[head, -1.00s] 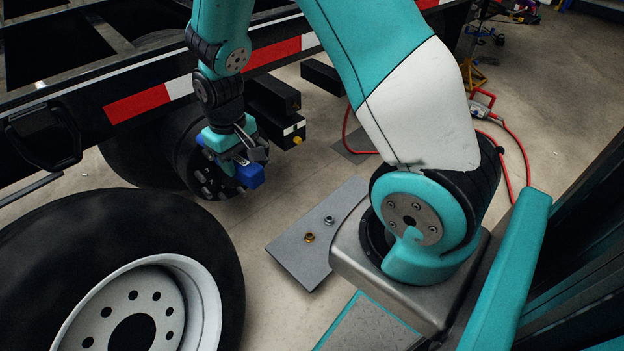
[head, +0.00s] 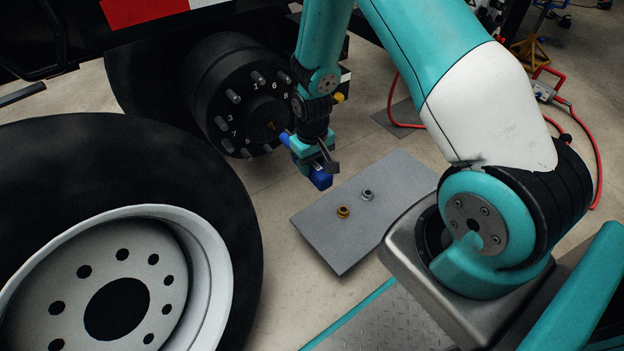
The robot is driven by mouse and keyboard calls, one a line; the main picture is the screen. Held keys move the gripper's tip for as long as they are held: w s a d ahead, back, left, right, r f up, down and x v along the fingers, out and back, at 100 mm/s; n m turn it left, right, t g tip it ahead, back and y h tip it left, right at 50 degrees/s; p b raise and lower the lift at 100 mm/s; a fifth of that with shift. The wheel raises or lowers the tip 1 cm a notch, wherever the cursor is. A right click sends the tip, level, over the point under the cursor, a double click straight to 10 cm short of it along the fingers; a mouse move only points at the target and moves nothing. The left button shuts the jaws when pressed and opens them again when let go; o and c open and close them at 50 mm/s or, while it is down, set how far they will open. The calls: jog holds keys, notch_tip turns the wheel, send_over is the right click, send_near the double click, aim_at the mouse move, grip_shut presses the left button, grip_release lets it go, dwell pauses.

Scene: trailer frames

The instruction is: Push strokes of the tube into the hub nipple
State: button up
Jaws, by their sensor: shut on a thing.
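The black wheel hub (head: 244,112) is in the upper middle of the head view. Its face carries several studs and white numbers. I cannot tell whether this is the tube. The fingertips are small and partly hidden.
A large tyre with a white rim (head: 175,218) fills the lower left. A grey plate (head: 385,205) on the floor holds a brass fitting (head: 343,211) and a silver fitting (head: 367,194). A red hose (head: 398,108) lies at the right. Floor is bare between tyre and plate.

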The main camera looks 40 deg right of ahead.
jog(key=shift+f, duration=0.45)
jog(key=shift+r, duration=0.1)
jog(key=shift+s+p, duration=0.1)
jog(key=shift+p, duration=0.2)
jog(key=shift+w, duration=2.35)
